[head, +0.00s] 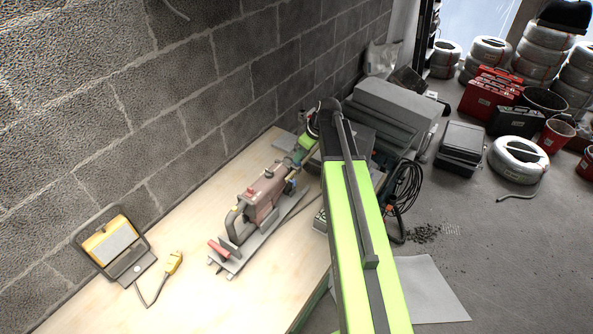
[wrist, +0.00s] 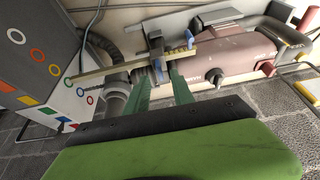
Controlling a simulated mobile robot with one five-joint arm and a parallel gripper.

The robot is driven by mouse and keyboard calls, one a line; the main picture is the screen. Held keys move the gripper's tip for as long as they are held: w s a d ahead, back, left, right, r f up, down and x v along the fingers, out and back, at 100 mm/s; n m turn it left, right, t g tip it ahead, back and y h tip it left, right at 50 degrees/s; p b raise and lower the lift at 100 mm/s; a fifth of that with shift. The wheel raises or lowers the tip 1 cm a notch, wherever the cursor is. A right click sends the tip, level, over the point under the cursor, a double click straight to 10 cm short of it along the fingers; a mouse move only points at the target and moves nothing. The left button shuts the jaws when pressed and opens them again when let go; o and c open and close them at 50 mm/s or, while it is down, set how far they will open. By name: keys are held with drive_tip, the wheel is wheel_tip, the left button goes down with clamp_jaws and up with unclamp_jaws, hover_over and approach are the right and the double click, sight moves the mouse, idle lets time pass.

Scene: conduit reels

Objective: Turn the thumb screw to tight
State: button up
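A reddish power tool (head: 262,196) lies on the wooden bench; its faded red body (wrist: 215,62) fills the upper right of the wrist view. A brass-coloured bar (wrist: 118,66) runs across its end, with a dark clamp piece with blue parts (wrist: 156,44) on it. I cannot tell for sure which part is the thumb screw. My gripper (wrist: 160,76) has two green fingers, spread apart, with tips just below this clamp. Whether they touch it is unclear. In the head view my gripper (head: 299,154) is small, at the tool's far end.
A grey hose (wrist: 117,90) and a panel with coloured rings (wrist: 38,62) are close left of my fingers. A black knob (wrist: 195,79) sticks out of the tool.

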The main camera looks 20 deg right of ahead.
drive_tip(key=b+x, duration=0.2)
drive_tip(key=x, duration=0.1)
drive_tip(key=shift+f, duration=0.25)
drive_tip(key=shift+r, duration=0.1)
clamp_jaws()
